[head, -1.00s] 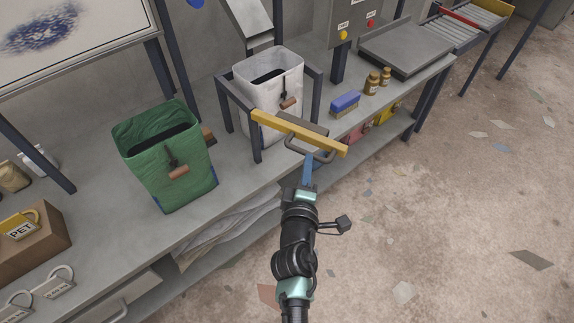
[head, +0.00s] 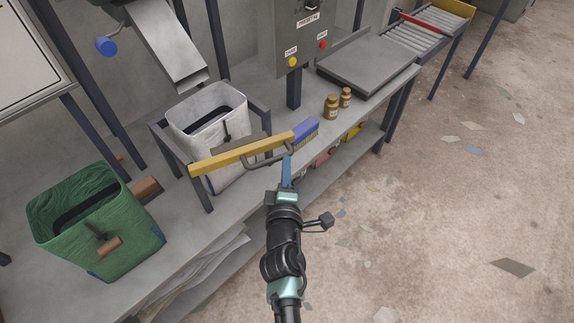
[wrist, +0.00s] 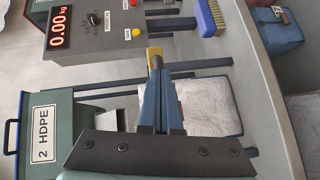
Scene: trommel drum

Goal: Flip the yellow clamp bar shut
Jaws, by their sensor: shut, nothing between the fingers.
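The yellow clamp bar (head: 225,158) runs from the front left post of the dark frame (head: 203,193) rightward past the front of the white bag (head: 205,112). It angles slightly outward from the frame, and a dark loop handle (head: 262,160) hangs on its outer side. My gripper (head: 287,160) is shut and empty, its blue fingertips beside the handle near the bar's right end. Whether they touch it I cannot tell. In the wrist view, the bar's yellow end (wrist: 154,51) shows just beyond my shut fingers (wrist: 155,75), which hide much of the bar.
A green bag (head: 85,215) stands left on the bench. A grey chute (head: 170,50) hangs above the white bag. The floor at right is open, with scattered scraps.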

